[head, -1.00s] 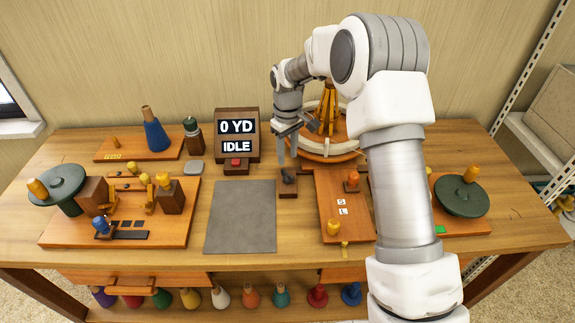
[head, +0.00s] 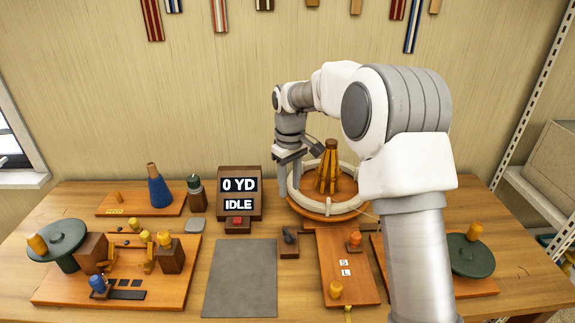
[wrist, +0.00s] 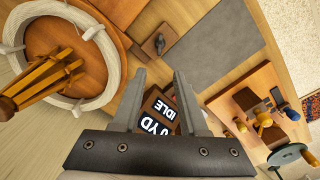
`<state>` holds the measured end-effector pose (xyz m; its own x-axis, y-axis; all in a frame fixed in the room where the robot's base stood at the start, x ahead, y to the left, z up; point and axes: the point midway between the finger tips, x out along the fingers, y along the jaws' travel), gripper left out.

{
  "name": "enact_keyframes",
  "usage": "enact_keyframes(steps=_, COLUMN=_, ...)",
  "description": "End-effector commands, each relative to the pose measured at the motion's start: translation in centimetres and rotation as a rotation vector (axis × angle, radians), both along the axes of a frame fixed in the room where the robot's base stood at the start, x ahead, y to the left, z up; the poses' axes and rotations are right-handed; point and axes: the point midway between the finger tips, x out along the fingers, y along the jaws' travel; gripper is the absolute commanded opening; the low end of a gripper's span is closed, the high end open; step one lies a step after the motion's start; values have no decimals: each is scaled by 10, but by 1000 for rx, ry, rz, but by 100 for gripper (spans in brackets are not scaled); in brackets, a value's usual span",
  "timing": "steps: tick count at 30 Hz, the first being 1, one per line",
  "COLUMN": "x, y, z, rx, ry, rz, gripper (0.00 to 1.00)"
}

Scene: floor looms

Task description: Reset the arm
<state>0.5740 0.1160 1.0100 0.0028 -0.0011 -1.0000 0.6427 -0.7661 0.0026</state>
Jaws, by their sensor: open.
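My gripper (head: 289,174) hangs above the back of the table, right of the display box, with its fingers pointing down. It also shows in the wrist view (wrist: 162,100), where the two fingers are spread with nothing held between them. The display box (head: 240,190) reads "0 YD" and "IDLE" and has a red button on its front. In the wrist view the display (wrist: 158,110) appears upside down, partly behind the fingers. My arm covers part of the table's right side.
A round yarn winder (head: 315,206) with white yarn stands close right of the gripper. A small dark lever block (head: 289,243) is below it. A grey mat (head: 240,278) lies front centre. A blue cone (head: 159,190) stands at back left. A wooden jig (head: 120,275) occupies the left.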

Motion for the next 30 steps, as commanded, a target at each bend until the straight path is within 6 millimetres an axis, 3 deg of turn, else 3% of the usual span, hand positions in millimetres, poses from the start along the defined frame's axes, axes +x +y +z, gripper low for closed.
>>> enact_keyframes(steps=5, x=-19, y=-12, z=37, rx=-6, ry=-44, rz=-44, gripper=42)
enact_keyframes(steps=15, x=-97, y=-51, z=123, rx=-5, ry=-174, rz=-214, gripper=42)
enact_keyframes(steps=22, x=-160, y=-75, z=159, rx=17, ry=-259, rz=-337, gripper=42)
enact_keyframes(steps=30, x=-236, y=-98, z=175, rx=66, ry=-355, rz=-487, gripper=42)
